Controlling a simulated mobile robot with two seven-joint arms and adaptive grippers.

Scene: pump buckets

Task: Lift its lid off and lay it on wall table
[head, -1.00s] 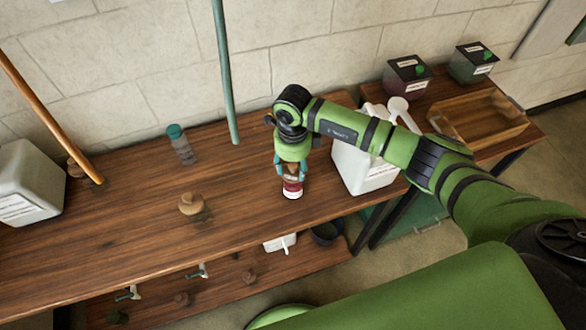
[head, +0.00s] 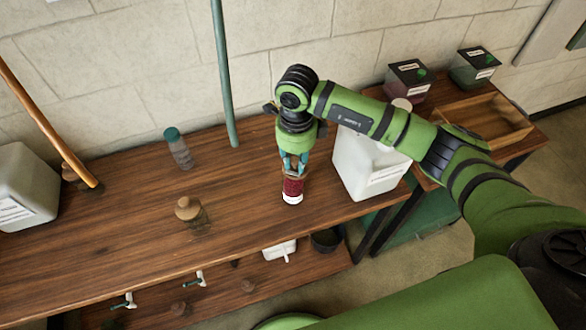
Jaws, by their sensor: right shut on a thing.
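A small jar with dark red contents and a white lower end (head: 293,188) stands on the long wooden wall table (head: 120,230), near its right part. My right gripper (head: 293,168) points down over the jar, its teal fingers shut on a brownish piece at the top that looks like its lid. I cannot tell whether the lid is clear of the jar, as the fingers cover the join. My left gripper is not in view.
A white canister (head: 370,165) stands right of the jar, close to my arm. A teal-capped bottle (head: 178,148) and a brown-topped jar (head: 188,209) stand to the left. The table between them is clear. An empty wooden tray (head: 485,122) lies on the right table.

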